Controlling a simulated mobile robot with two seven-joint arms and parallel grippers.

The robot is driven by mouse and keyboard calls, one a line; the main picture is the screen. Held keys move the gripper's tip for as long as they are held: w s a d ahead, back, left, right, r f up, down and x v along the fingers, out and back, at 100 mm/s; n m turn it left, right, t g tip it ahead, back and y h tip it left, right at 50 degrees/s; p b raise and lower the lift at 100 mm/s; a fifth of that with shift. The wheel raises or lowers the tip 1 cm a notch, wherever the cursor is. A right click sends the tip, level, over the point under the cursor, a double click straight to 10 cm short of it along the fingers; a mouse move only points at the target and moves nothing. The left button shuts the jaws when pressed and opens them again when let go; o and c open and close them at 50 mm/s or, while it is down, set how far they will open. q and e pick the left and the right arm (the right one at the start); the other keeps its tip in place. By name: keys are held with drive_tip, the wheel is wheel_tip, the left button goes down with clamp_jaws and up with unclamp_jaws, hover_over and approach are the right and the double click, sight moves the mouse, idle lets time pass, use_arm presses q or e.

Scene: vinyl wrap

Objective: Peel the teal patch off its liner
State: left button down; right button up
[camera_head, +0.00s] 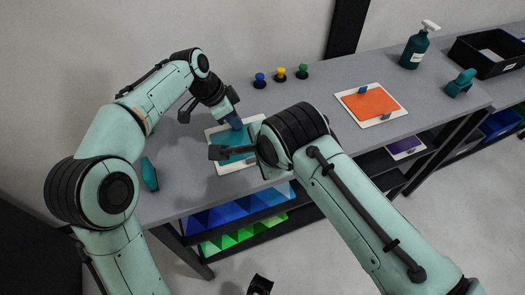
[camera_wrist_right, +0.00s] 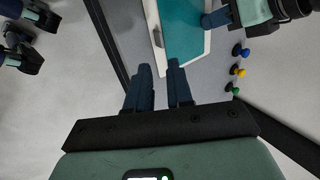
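The teal patch (camera_head: 236,140) lies on its white liner (camera_head: 222,171) on the grey table, partly hidden by both arms. In the right wrist view, the teal patch (camera_wrist_right: 186,32) and the liner's pale edge (camera_wrist_right: 207,45) show beyond my right fingers. My left gripper (camera_head: 233,121) points down at the patch's far side. Its dark blue fingers (camera_wrist_right: 213,19) look pressed together or on something small at the patch edge; I cannot tell which. My right gripper (camera_wrist_right: 160,78) has its fingers apart with nothing between them, in front of the liner's near edge. A grey strip (camera_wrist_right: 157,37) sits on that edge.
An orange patch on a white board (camera_head: 370,104) lies to the right. Blue, yellow and green pegs (camera_head: 281,74) stand behind. Another teal tool (camera_head: 149,174) lies left.

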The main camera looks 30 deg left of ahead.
sight(253, 160)
drive_tip(key=x, duration=1)
drive_tip(key=shift+w+a+f, duration=0.1)
drive_tip(key=shift+f, duration=0.25)
clamp_jaws()
use_arm(q)
drive_tip(key=shift+r, duration=0.7)
drive_tip(key=shift+r, duration=3.4)
use_arm(e)
drive_tip(key=shift+f, duration=0.2)
drive_tip(key=shift+o, duration=1.2)
unclamp_jaws()
